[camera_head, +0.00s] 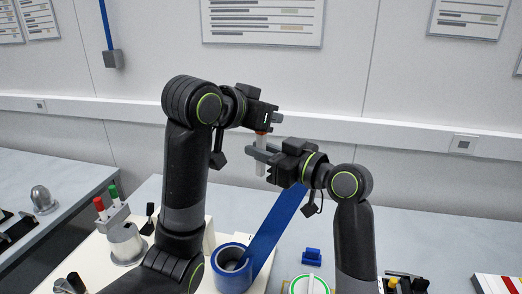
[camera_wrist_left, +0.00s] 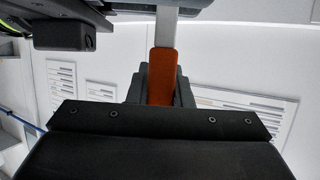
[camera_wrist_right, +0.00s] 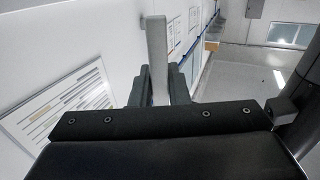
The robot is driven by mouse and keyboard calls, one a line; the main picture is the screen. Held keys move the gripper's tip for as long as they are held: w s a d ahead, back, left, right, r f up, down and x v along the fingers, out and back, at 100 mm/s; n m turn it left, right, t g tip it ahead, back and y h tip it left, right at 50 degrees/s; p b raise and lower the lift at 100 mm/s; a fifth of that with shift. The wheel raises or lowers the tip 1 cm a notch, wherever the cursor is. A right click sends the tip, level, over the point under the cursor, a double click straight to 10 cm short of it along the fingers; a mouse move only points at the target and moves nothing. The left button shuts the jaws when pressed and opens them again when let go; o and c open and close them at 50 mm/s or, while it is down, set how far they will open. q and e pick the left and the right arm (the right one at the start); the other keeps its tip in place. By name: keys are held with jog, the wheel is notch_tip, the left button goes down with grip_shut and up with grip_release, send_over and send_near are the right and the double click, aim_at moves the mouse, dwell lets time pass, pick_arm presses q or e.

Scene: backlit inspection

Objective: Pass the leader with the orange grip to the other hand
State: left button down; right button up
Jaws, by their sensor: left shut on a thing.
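The leader has an orange grip (camera_wrist_left: 162,76) and a long pale grey shaft (camera_head: 261,170). It hangs upright above the bench. My left gripper (camera_head: 264,124) is the higher one and is shut on the orange grip. My right gripper (camera_head: 262,153) is lower, with its fingers at the shaft. In the right wrist view the pale shaft (camera_wrist_right: 157,50) stands between the right fingers. Whether those fingers press on it or only stand beside it I cannot tell. The orange grip is mostly covered by the left fingers in the head view.
A blue roll (camera_head: 233,272) stands on the bench below, beside a blue strip (camera_head: 276,226). A small blue block (camera_head: 312,257) and a green-ringed round thing (camera_head: 309,286) lie to the right. Red and green handles (camera_head: 106,205) stand at the left. The air around the leader is free.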

pick_arm(q)
jog(key=c, duration=1.2)
grip_release()
